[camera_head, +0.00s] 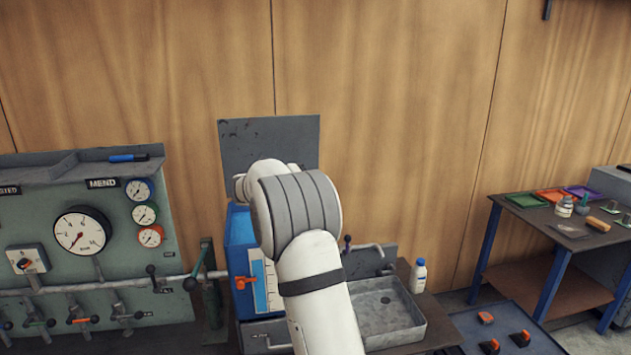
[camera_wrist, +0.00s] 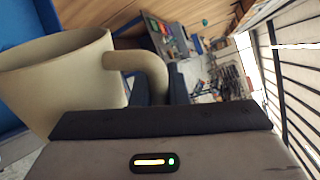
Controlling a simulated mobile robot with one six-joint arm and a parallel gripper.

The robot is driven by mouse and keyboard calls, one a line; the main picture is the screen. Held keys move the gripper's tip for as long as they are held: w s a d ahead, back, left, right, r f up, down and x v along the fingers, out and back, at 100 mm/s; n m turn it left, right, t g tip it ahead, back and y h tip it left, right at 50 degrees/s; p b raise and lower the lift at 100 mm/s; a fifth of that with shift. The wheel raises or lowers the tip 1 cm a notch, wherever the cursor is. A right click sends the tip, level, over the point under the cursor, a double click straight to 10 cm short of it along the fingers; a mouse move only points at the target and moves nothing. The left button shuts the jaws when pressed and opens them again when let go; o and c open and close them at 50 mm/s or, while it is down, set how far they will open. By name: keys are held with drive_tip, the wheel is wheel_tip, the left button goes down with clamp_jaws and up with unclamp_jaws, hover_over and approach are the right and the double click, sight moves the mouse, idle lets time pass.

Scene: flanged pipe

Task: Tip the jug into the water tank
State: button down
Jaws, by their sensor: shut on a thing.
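The jug (camera_wrist: 65,75) is beige with a wide open mouth and a curved handle (camera_wrist: 150,72). It fills the left of the wrist view, and its inside shows only as a thin strip at the rim. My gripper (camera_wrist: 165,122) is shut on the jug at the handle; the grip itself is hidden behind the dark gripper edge. The water tank (camera_head: 240,245) is a blue box with a white gauge strip and an orange tap, partly behind my arm in the head view. Blue surfaces border the jug in the wrist view. My arm hides the jug and gripper in the head view.
A grey sink (camera_head: 390,308) with a faucet lies right of the tank, with a white bottle (camera_head: 418,276) beside it. A gauge panel (camera_head: 80,240) with pipes and levers stands at left. A grey plate (camera_head: 268,140) rises behind the tank. A blue-legged table (camera_head: 530,222) is far right.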

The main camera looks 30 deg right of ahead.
drive_tip(key=shift+w+p, duration=0.2)
drive_tip(key=shift+p, duration=0.35)
idle(1.9)
drive_tip(key=shift+r+m+b, duration=0.3)
drive_tip(key=shift+r+b, duration=0.1)
drive_tip(key=shift+b, duration=0.15)
wheel_tip(320, 180, up, 12)
drive_tip(key=m+t+h+b, duration=0.1)
drive_tip(key=m+t+b, duration=0.1)
drive_tip(key=m+b, duration=0.6)
drive_tip(key=shift+m+t, duration=0.3)
drive_tip(key=shift+m, duration=1.4)
drive_tip(key=shift+f, duration=0.15)
